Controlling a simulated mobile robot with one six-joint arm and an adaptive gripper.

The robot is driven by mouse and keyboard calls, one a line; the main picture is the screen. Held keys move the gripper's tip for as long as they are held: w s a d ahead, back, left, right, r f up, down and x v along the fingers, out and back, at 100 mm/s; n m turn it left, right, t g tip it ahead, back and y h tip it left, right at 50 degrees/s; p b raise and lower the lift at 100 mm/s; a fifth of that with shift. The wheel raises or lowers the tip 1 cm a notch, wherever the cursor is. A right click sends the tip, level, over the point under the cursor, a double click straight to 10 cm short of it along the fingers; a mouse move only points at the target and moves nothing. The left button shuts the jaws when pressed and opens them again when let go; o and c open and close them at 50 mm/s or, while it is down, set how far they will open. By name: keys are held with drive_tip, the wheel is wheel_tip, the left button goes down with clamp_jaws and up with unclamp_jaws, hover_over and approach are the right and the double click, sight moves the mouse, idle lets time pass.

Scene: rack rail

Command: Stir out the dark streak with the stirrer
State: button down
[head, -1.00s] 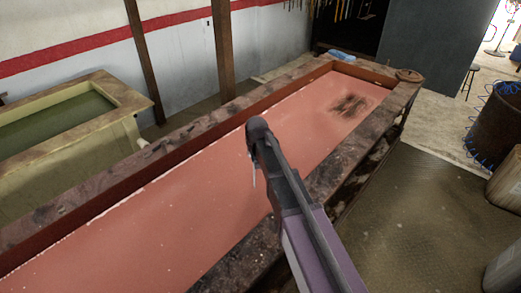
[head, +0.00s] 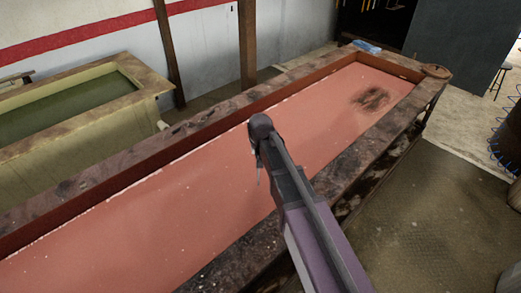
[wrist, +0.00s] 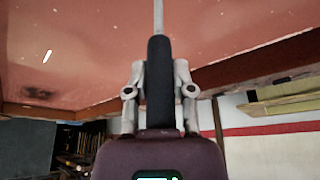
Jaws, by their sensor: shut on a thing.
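The long vat (head: 115,162) holds pink-red liquid, seen in the head view. The dark streak (head: 370,98) is a smudged patch near the vat's far right end; a dark patch (wrist: 38,94) also shows at the left of the wrist view. My gripper (wrist: 158,95) is shut on the black handle of the stirrer (wrist: 159,70), whose thin pale rod runs off the top edge. In the head view my arm mostly hides the gripper and stirrer, over the vat's middle, well short of the streak. Whether the rod touches the liquid cannot be told.
A yellowish tank (head: 95,135) of green liquid stands left of the vat. A brown post (head: 247,45) rises behind it. A blue cloth (head: 367,47) lies on the far rim. Open floor (head: 430,220) lies to the right, with a dark drum (head: 508,140) at the edge.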

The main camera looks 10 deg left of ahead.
drive_tip(key=w+d, duration=0.6)
drive_tip(key=w, duration=0.2)
idle(0.4)
wheel_tip(320, 180, up, 16)
drive_tip(key=p, duration=1.6)
drive_tip(key=shift+s+d, duration=0.1)
drive_tip(key=shift+d, duration=0.05)
idle(3.4)
